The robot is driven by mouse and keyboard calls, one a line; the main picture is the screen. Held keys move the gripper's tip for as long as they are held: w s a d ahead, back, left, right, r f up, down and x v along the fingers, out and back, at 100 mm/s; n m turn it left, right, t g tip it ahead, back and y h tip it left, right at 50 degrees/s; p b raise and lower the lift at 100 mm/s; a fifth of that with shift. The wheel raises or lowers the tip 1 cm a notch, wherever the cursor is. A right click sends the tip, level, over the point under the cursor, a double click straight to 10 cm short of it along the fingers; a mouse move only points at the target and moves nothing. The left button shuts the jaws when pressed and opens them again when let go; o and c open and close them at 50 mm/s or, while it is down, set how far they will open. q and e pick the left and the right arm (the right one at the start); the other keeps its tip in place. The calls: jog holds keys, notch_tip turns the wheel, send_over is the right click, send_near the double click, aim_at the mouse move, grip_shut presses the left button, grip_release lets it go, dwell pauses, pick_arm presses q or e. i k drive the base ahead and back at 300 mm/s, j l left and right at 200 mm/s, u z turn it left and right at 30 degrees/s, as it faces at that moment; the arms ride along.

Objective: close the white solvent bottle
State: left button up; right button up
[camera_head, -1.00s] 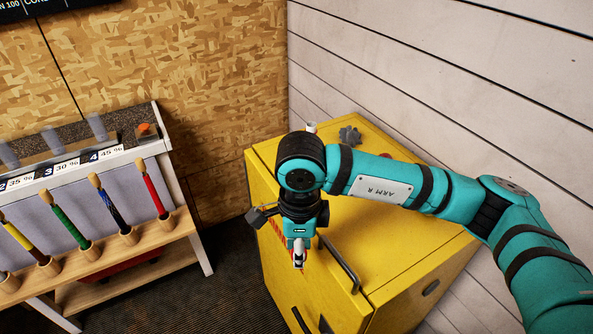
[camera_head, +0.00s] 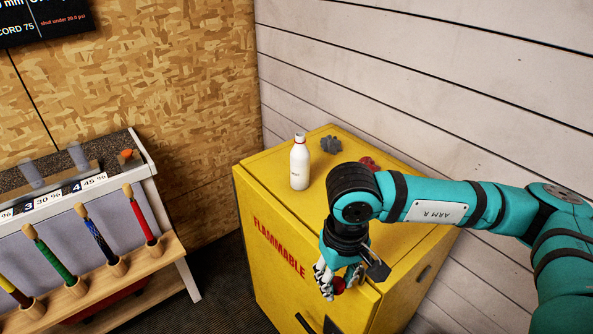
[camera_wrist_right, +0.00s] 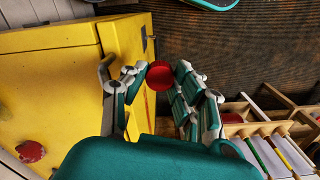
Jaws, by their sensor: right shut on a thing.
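The white solvent bottle (camera_head: 299,168) stands upright on top of the yellow cabinet, near its left side. No large cap shows on its narrow neck, but the top is too small to read clearly. My right gripper (camera_head: 330,283) is in front of the cabinet, below its top edge and to the right of the bottle, apart from it. It is shut on a round red cap (camera_head: 339,284). In the right wrist view the red cap (camera_wrist_right: 160,75) sits between the fingertips of the right gripper (camera_wrist_right: 160,82). My left gripper is not in view.
The yellow cabinet (camera_head: 262,190) has a handle at its front. A dark grey knob-like piece (camera_head: 331,144) and a red lump (camera_head: 368,163) lie on its top, right of the bottle. A rack with several coloured grips (camera_head: 144,214) stands at left.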

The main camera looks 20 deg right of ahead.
aim_at(299, 154)
jog(key=z, duration=1.6)
jog(key=i+j, duration=0.1)
jog(key=j, duration=0.55)
jog(key=i+j, duration=0.1)
jog(key=j, duration=0.6)
